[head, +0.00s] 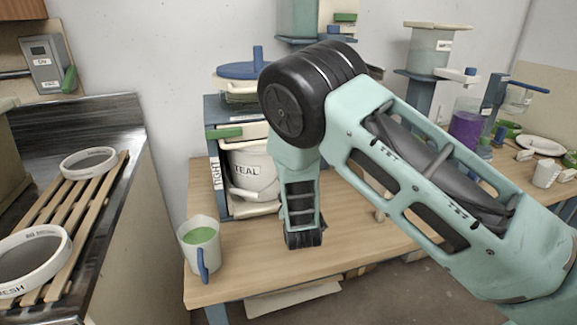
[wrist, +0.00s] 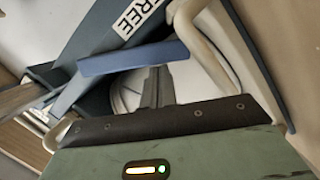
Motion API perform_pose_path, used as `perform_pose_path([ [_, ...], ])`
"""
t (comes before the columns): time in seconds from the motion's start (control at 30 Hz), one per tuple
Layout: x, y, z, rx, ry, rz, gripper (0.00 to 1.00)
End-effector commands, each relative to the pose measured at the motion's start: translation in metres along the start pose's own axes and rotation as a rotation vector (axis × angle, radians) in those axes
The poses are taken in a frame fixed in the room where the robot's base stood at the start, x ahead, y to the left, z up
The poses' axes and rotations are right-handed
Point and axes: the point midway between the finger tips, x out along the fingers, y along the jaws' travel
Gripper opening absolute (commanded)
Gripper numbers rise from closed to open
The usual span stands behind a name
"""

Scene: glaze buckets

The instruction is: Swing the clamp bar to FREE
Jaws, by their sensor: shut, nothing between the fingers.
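A blue-grey stand (head: 210,115) on the table holds a white bucket marked TEAL (head: 262,172). The TIGHT label (head: 217,172) is on its left post. A pale bar with a green grip (head: 225,133) crosses above the bucket near that post, probably the clamp bar; my arm hides its right part. The FREE label (wrist: 135,17) shows on a blue-grey post in the wrist view, near a blue bar (wrist: 120,60) and a curved cream piece (wrist: 222,50). My gripper (head: 304,241) points down in front of the stand's right side. Its fingers (wrist: 157,85) are shut and empty.
A cup of green glaze (head: 200,245) with a blue handle stands at the table's front left. Sieves (head: 88,162) rest on a wooden rack at the left. Another stand (head: 425,75), a purple container (head: 466,128) and a white cup (head: 546,173) are at the right.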

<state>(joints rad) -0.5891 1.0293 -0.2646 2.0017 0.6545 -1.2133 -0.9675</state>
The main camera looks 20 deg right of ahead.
Motion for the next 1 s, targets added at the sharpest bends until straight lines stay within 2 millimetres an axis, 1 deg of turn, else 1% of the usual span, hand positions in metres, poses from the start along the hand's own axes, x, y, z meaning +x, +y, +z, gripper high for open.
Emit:
perform_pose_path([
  [0.03, 0.001, -0.005, 0.006, -0.045, 0.001, 0.010, 0.00],
  [0.07, 0.002, -0.006, 0.007, -0.069, 0.002, 0.016, 0.00],
  [0.3, 0.006, -0.008, 0.023, -0.247, 0.001, 0.062, 0.00],
  [0.5, 0.008, -0.008, 0.032, -0.346, 0.000, 0.086, 0.00],
  [0.73, 0.009, -0.006, 0.037, -0.403, 0.000, 0.101, 0.00],
  [1.0, 0.009, -0.006, 0.038, -0.416, 0.000, 0.104, 0.00],
])
